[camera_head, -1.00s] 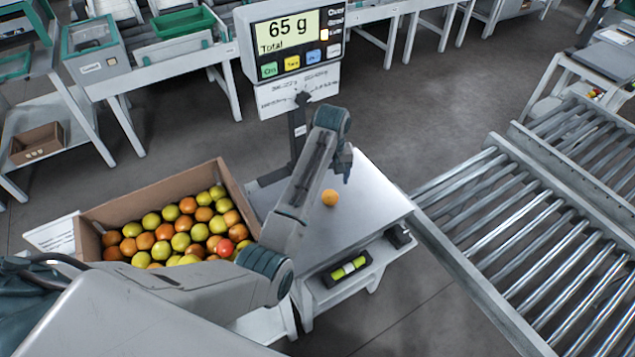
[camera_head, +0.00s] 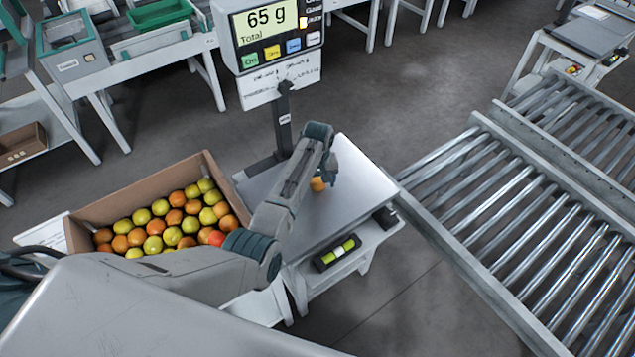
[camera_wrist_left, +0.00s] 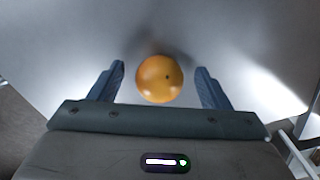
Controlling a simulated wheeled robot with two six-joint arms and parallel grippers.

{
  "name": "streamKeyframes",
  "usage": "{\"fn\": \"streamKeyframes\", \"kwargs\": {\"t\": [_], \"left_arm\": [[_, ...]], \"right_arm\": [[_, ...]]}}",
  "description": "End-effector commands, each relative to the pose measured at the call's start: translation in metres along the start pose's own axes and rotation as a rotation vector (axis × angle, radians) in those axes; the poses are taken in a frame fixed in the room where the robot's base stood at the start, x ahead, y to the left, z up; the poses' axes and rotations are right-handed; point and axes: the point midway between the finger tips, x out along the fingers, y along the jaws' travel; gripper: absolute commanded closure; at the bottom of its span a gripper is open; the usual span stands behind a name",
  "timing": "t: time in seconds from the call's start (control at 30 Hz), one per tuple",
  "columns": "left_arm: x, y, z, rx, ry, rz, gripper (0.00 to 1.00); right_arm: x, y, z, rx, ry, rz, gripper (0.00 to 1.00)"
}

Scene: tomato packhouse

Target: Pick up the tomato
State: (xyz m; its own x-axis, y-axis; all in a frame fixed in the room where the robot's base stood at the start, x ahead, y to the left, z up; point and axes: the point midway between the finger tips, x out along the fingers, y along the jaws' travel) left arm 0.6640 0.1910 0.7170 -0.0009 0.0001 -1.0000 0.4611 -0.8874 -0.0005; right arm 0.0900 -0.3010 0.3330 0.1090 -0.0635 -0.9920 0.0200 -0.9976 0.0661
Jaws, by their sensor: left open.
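An orange tomato (camera_head: 317,184) sits on the metal scale plate (camera_head: 357,190). My left gripper (camera_head: 327,176) is over the plate beside the tomato and partly covers it. In the left wrist view the tomato (camera_wrist_left: 160,79) lies between the two open fingers of the left gripper (camera_wrist_left: 163,82), slightly beyond their tips. A gap shows on each side of it, so neither finger touches it. My right gripper does not show.
The scale display (camera_head: 270,30) on its post reads 65 g. A cardboard box (camera_head: 212,172) of orange, yellow and red tomatoes stands left of the scale. A roller conveyor (camera_head: 500,215) runs at the right. A spirit level (camera_head: 338,252) lies below the plate.

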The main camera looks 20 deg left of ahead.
Motion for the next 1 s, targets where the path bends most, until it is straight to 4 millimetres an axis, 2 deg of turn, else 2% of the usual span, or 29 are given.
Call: {"fn": "streamKeyframes", "kwargs": {"t": [0.2,0.27,0.4,0.77,0.87,1.0], "left_arm": [[0.001,0.000,0.000,0.000,0.001,0.001,0.29],[0.001,0.000,0.000,0.000,0.001,0.001,0.39],[0.001,0.000,0.000,0.000,0.001,0.000,0.65],[-0.003,0.000,-0.001,0.000,0.001,0.001,0.65],[-0.014,0.001,-0.001,0.000,0.004,0.002,0.65],[-0.042,0.001,-0.001,-0.001,0.004,0.003,0.65]], "right_arm": [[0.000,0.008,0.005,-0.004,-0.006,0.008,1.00],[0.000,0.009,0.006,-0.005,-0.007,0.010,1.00],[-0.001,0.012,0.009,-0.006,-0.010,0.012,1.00],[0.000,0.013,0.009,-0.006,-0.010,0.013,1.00],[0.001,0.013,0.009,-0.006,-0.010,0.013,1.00],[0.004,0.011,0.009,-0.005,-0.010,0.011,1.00]]}}
